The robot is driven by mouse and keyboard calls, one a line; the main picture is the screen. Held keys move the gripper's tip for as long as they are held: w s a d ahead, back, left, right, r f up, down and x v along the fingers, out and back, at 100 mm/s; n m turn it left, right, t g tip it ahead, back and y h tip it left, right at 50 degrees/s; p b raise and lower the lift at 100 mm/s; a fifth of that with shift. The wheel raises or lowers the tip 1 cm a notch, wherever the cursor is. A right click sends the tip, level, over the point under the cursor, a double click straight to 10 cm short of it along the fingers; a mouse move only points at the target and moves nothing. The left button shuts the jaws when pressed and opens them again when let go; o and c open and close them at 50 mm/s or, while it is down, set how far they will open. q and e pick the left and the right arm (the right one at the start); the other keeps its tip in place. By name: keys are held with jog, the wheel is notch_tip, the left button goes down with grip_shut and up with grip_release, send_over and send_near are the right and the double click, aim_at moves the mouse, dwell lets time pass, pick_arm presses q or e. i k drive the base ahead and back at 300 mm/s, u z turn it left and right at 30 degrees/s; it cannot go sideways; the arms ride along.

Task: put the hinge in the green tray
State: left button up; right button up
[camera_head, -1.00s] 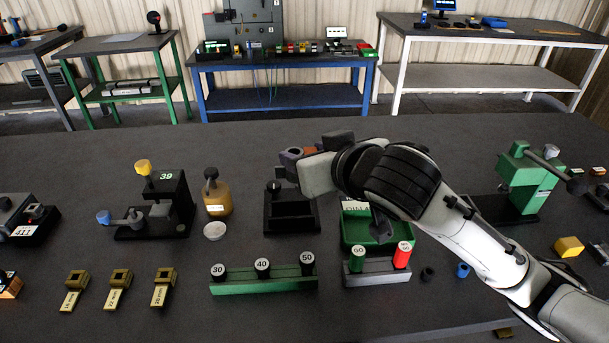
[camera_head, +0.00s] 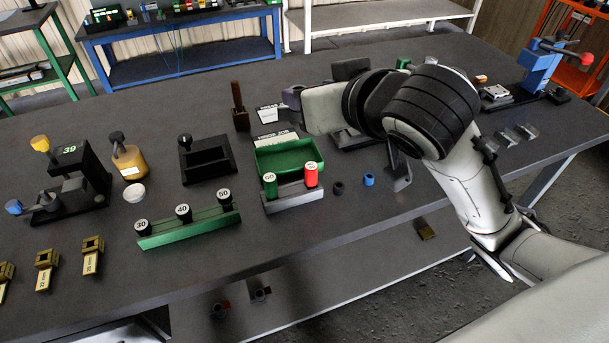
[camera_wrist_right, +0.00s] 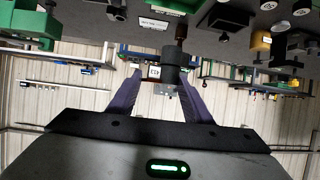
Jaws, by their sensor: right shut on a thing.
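The green tray (camera_head: 287,156) stands on the dark table, behind a small grey rack with a green and a red plug. It looks empty. My right gripper (camera_head: 291,97) is in the air, behind and slightly right of the tray in the head view. In the right wrist view the right gripper (camera_wrist_right: 160,86) is shut on a small dark grey piece, taken as the hinge (camera_wrist_right: 173,62), with a small white label at it. The hinge's exact shape is hard to make out, and the hand hides it in the head view. My left gripper is not in view.
The grey rack (camera_head: 292,196) borders the tray's front. A green rack (camera_head: 188,226) with black plugs lies in front. A blue fixture (camera_head: 541,68) stands far right.

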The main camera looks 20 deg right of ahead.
aim_at(303, 159)
jog(key=z, duration=0.95)
jog(key=i, duration=0.35)
jog(key=u, duration=0.25)
